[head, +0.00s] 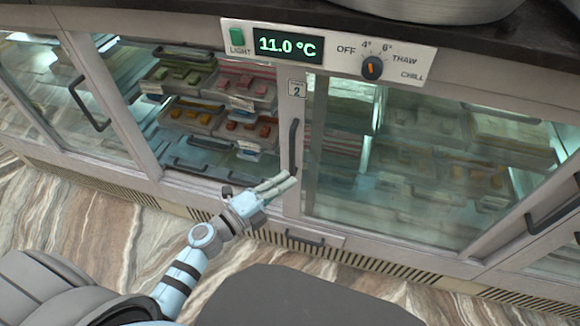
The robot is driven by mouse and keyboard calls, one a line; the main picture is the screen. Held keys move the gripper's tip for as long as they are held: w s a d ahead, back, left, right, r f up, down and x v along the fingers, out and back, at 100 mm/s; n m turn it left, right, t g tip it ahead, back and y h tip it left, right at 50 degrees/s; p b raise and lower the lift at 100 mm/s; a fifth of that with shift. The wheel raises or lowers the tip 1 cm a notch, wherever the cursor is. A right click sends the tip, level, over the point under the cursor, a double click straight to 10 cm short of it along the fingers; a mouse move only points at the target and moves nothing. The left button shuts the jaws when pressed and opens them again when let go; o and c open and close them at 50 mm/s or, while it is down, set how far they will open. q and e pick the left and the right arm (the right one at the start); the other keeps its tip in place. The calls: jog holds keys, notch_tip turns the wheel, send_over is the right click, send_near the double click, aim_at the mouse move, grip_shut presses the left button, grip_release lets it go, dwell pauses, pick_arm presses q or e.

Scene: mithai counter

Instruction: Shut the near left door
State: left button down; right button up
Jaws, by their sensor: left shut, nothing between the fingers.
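The counter's front has framed glass sliding doors. A door marked 2 has its upright frame (291,120) near the middle, with a dark vertical handle (293,147). To its left, trays (205,95) of sweets show sharply, as if through an open gap. Further left is a slanted frame post (110,105) and another dark handle (88,105). I cannot tell for certain which door is the near left one. My left gripper (288,181) is shut and empty, just by the lower end of the middle handle; contact is unclear. My right gripper is out of view.
A control panel (335,50) reading 11.0 °C, with a knob (372,68), sits above the doors. A dark countertop with metal pans (430,8) is over it. A vent grille (350,258) runs along the bottom.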

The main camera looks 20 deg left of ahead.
pick_arm(q)
jog(key=x, duration=1)
jog(key=a+b, duration=0.1)
jog(key=a, duration=0.3)
jog(key=shift+a, duration=0.2)
